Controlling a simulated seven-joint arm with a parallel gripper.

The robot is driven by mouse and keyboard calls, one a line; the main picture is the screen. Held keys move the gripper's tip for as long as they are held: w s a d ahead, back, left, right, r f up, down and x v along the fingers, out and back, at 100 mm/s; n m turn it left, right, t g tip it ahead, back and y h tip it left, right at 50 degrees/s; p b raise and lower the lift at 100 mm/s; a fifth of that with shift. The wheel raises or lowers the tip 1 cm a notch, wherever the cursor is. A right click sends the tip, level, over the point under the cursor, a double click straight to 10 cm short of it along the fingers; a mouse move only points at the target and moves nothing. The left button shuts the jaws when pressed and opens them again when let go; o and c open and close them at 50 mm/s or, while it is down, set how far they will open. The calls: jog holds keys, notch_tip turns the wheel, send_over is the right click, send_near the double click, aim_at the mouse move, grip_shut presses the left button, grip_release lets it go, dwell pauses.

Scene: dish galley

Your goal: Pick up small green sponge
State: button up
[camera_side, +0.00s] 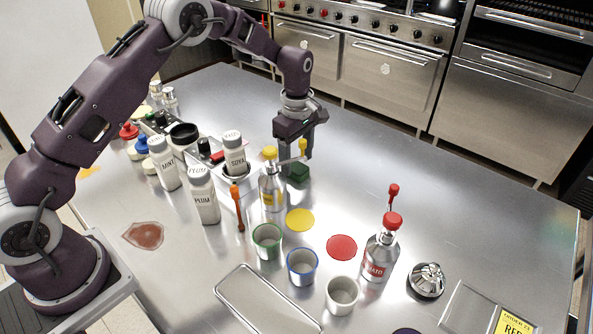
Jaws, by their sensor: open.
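A small dark green sponge (299,175) sits on the steel counter, just behind and right of the yellow-topped bottle. My gripper (296,156) points down right above the sponge, with its fingers open. The fingertips come close to the sponge's top and left side; whether they touch it I cannot tell. The yellow-topped bottle partly covers the view of the left finger.
The yellow-topped bottle (271,184) stands close to the left of my gripper, its spout near the fingers. A SOYA bottle (234,156) and a PLUM bottle (203,197) stand further left. A red-topped bottle (381,252) and cups (302,267) are nearer.

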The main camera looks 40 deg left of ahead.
aim_at(297, 166)
notch_tip(297, 166, down, 3)
jog(key=shift+r, duration=0.15)
grip_shut()
dwell(0.4)
notch_tip(297, 166, up, 18)
